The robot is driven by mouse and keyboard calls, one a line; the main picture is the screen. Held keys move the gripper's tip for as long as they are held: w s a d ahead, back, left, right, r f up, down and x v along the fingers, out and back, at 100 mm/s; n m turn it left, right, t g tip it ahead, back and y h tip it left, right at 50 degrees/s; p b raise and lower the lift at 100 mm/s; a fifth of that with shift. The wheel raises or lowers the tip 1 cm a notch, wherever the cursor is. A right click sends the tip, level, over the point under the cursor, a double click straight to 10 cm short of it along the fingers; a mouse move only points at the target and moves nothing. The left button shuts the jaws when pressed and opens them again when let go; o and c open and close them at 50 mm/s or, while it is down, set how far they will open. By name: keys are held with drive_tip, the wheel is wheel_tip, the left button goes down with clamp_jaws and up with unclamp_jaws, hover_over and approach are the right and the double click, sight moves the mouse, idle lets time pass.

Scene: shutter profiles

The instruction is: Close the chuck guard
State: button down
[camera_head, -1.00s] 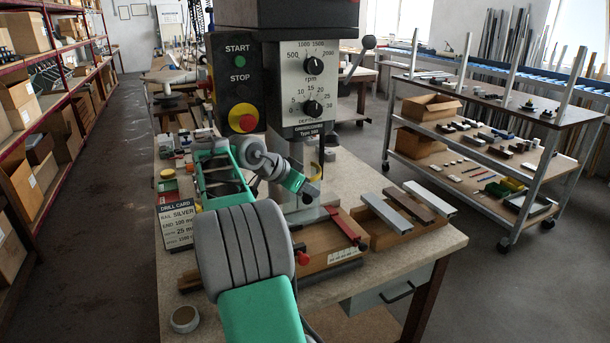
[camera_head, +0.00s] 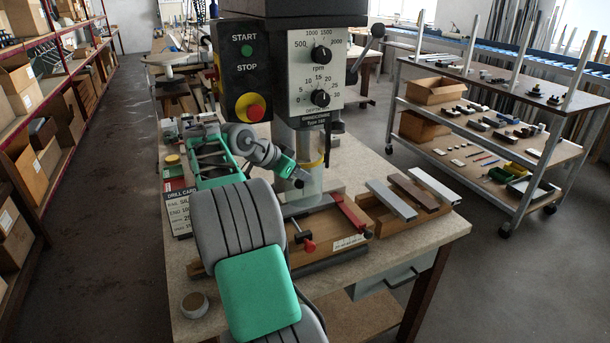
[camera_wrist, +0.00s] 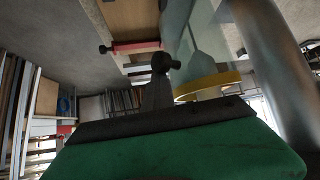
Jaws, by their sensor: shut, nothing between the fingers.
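The chuck guard (camera_head: 313,180) is a clear, curved shield with a yellow rim, below the drill head. In the wrist view the yellow rim (camera_wrist: 208,86) and clear wall stand just beyond my fingers. My gripper (camera_head: 302,178) is at the left side of the guard, and its fingers are shut with nothing between them. The dark fingertips also show in the wrist view (camera_wrist: 164,63), very close to the rim; I cannot tell whether they touch. My green and grey arm hides part of the bench and the drill's lower left.
The drill head carries a start/stop panel (camera_head: 246,80) and two dials. A wooden fixture with a red bar (camera_head: 349,213) lies below the guard. A box with metal profiles (camera_head: 398,225) is to its right. The drill card (camera_head: 180,210) stands at left.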

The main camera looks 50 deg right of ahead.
drive_tip(key=shift+w+a+f, duration=0.1)
drive_tip(key=shift+w+a, duration=0.05)
drive_tip(key=shift+w, duration=0.1)
drive_tip(key=w+a+r+n+t+y, duration=0.1)
drive_tip(key=w+a+n+t, duration=0.15)
drive_tip(key=a, duration=0.45)
drive_tip(key=w+a+r+n+t+y, duration=0.15)
drive_tip(key=a+n, duration=0.25)
drive_tip(key=a, duration=0.4)
drive_tip(key=w+a+r+n+t, duration=0.2)
drive_tip(key=w+a+n, duration=0.15)
drive_tip(key=a, duration=0.35)
drive_tip(key=s+a+f+n+y, duration=0.2)
drive_tip(key=s+a+f+n, duration=0.2)
drive_tip(key=a, duration=0.5)
drive_tip(key=s+a+f+n+y, duration=0.2)
drive_tip(key=s+a+f+n, duration=0.1)
drive_tip(key=a, duration=0.5)
drive_tip(key=s+a+f+n+t+y, duration=0.1)
drive_tip(key=s+a+f+n, duration=0.3)
drive_tip(key=a, duration=0.5)
drive_tip(key=shift+s+a+f+n+y, duration=0.3)
drive_tip(key=shift+s+f+y, duration=0.15)
drive_tip(key=shift+s+y, duration=0.5)
